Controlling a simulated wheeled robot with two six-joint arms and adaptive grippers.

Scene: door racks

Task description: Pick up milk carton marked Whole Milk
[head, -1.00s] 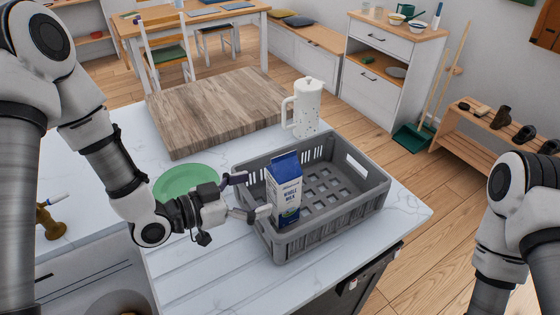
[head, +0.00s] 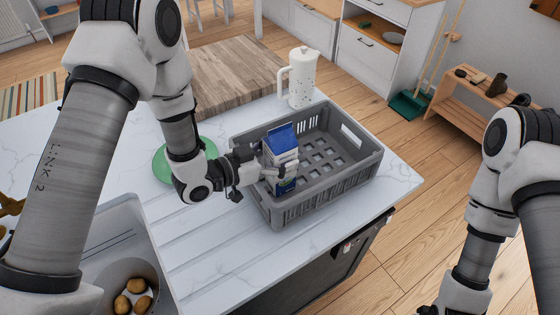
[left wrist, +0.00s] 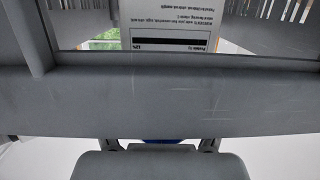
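The milk carton (head: 281,140), white with a blue top, stands upright in the grey crate (head: 345,183), near its left end. My left gripper (head: 282,172) reaches over the crate's left wall to the carton. The near finger lies across the carton's front and covers part of its label. The far finger is hidden, so I cannot tell whether the grip is closed. The left wrist view shows printed carton side (left wrist: 168,38) beyond the crate wall (left wrist: 160,100), and a bit of blue between the finger bases. My right gripper is out of frame below the right arm.
A green plate (head: 165,165) lies left of the crate. A white speckled pitcher (head: 300,78) and a wooden board (head: 225,75) stand behind. A sink with potatoes (head: 135,288) is at lower left. The crate's right part is empty.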

